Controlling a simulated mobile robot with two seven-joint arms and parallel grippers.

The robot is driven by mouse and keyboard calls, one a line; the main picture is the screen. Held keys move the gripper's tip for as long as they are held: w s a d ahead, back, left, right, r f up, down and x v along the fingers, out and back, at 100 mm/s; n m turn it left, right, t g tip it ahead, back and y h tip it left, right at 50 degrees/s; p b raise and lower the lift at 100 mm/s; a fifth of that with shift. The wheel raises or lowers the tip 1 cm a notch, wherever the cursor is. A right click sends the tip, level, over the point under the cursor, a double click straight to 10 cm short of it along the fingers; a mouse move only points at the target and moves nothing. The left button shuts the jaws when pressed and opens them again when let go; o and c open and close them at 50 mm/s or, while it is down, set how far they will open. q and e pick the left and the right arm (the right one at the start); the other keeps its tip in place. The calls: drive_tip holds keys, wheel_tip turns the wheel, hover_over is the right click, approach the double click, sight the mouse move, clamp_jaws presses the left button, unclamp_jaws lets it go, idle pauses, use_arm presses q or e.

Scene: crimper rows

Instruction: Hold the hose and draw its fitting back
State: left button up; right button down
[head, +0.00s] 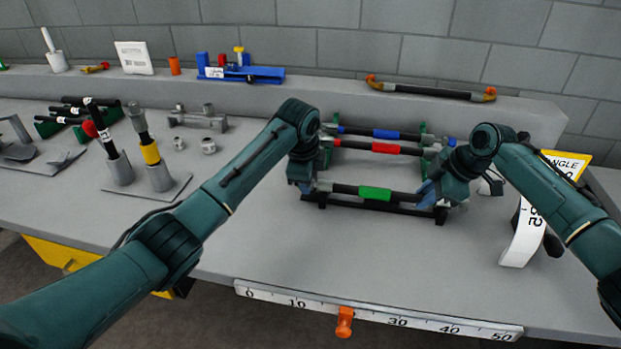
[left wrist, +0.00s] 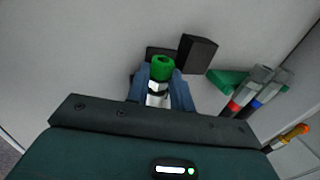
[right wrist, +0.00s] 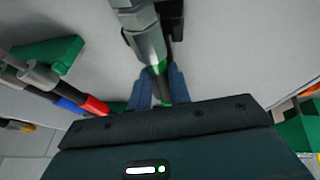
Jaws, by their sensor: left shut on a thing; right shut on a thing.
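The black hose with a green band (head: 375,193) lies level at the front of the low rack (head: 350,206). My left gripper (head: 308,186) is shut at the hose's left end; in the left wrist view its blue fingers close around a silver fitting (left wrist: 156,98) with a green ring (left wrist: 162,67) beyond it. My right gripper (head: 430,192) is shut at the hose's right end. In the right wrist view its fingers close around a dark, greenish length, with a large grey metal piece (right wrist: 148,43) beyond. The fingers partly hide both ends.
Behind are a blue-banded hose (head: 386,134) and a red-banded hose (head: 383,148) on green supports. A yellow angle sign (head: 565,163) and white scale (head: 524,235) stand at right. A ruler (head: 380,310) runs along the front edge.

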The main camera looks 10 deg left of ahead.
use_arm(q)
drive_tip(key=shift+a, duration=0.85)
use_arm(e)
drive_tip(key=shift+d+f, duration=0.1)
use_arm(q)
drive_tip(key=shift+a, duration=0.1)
drive_tip(key=o, duration=1)
drive_tip(key=v, duration=1.2)
use_arm(e)
drive_tip(key=c, duration=1.2)
unclamp_jaws()
